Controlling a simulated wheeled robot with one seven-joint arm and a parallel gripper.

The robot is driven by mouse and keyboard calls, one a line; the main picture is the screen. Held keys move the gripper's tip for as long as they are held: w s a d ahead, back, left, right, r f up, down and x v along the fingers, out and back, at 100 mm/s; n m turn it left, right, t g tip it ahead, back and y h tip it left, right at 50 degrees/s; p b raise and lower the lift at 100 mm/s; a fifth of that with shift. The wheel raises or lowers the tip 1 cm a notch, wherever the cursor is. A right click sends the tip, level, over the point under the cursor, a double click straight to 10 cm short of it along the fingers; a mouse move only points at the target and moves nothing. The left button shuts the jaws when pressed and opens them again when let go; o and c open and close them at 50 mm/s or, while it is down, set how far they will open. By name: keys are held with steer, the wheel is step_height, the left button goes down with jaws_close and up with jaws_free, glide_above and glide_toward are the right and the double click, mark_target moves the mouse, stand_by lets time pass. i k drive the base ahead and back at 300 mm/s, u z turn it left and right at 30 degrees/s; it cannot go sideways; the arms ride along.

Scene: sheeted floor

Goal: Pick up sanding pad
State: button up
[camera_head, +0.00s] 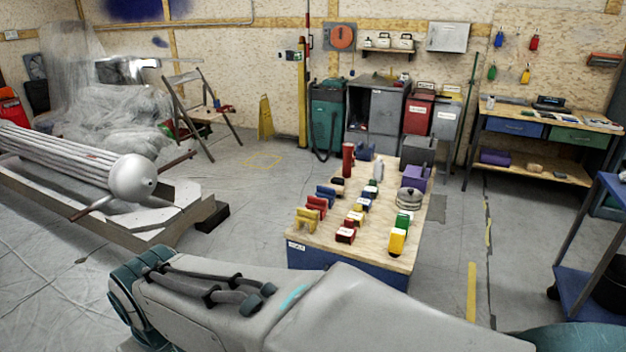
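A low wooden-topped table with a blue base (310,253) stands in the middle of the head view. Small coloured items rest on it, and I cannot tell which one is the sanding pad. They include yellow (306,219), red (316,206) and blue (326,195) blocks at the left edge. My grey arm crosses the bottom of the view, in front of the table. My gripper is not in view.
A red cylinder (348,160) and a purple box (414,178) stand toward the table's far end. A platform with a grey rounded object (133,178) is at left. A workbench (540,128) and a blue cart (590,292) are at right. Floor between them is mostly clear.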

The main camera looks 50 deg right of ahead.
mark_target(338, 181)
steer(key=z, duration=0.85)
steer(key=i, duration=4.2)
steer(key=z, duration=0.1)
